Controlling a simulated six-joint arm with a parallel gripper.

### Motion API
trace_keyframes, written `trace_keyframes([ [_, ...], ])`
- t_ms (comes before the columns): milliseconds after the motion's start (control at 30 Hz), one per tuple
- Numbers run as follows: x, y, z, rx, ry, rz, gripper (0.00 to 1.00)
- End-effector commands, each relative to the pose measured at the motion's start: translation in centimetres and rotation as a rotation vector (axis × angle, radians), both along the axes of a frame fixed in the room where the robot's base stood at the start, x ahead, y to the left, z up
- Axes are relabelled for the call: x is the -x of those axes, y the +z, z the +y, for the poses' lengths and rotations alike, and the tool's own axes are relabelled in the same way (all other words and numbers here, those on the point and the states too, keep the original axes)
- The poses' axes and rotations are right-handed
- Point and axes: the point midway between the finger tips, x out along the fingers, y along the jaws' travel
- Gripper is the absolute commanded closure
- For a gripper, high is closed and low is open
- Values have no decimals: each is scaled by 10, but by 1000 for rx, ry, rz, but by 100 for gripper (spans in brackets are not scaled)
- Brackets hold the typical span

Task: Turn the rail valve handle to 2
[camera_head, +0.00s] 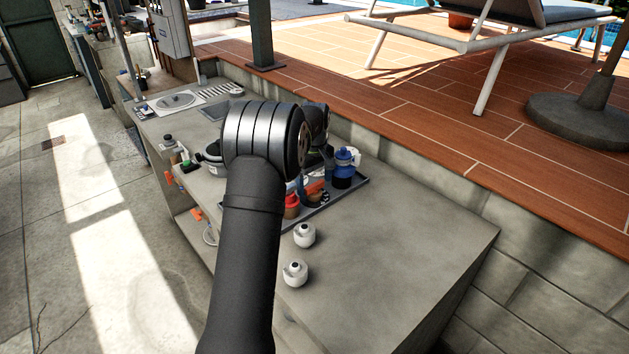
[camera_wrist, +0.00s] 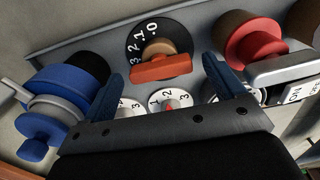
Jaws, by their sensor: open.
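In the wrist view an orange bar handle (camera_wrist: 160,69) sits on a brown hub, in front of a black dial (camera_wrist: 145,33) marked with 0, 1, 2 and 3. I cannot tell for sure that this is the rail valve. The bar lies nearly level, and its right end is near the 0. My gripper (camera_wrist: 161,70) is open, with one blue finger on each side of the bar and visible gaps to it. In the head view an orange part (camera_head: 316,188) shows on the tray, and my arm hides the gripper's fingers.
In the wrist view a blue valve (camera_wrist: 60,95) is at left and a red knob (camera_wrist: 254,45) at right. Small white numbered dials (camera_wrist: 170,99) lie between my fingers. The tray (camera_head: 345,195) rests on a grey counter (camera_head: 400,235), with white knobs (camera_head: 304,235) nearer and clear space at right.

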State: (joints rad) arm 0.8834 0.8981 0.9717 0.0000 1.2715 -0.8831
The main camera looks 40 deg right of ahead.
Motion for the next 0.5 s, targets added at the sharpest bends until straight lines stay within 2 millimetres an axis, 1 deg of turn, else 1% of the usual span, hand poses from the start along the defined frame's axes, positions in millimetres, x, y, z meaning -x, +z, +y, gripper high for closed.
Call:
trace_keyframes([
  [233,0,-1,0,0,0,0,13],
  [433,0,-1,0,0,0,0,52],
  [467,0,-1,0,0,0,0,57],
  [500,0,-1,0,0,0,0,57],
])
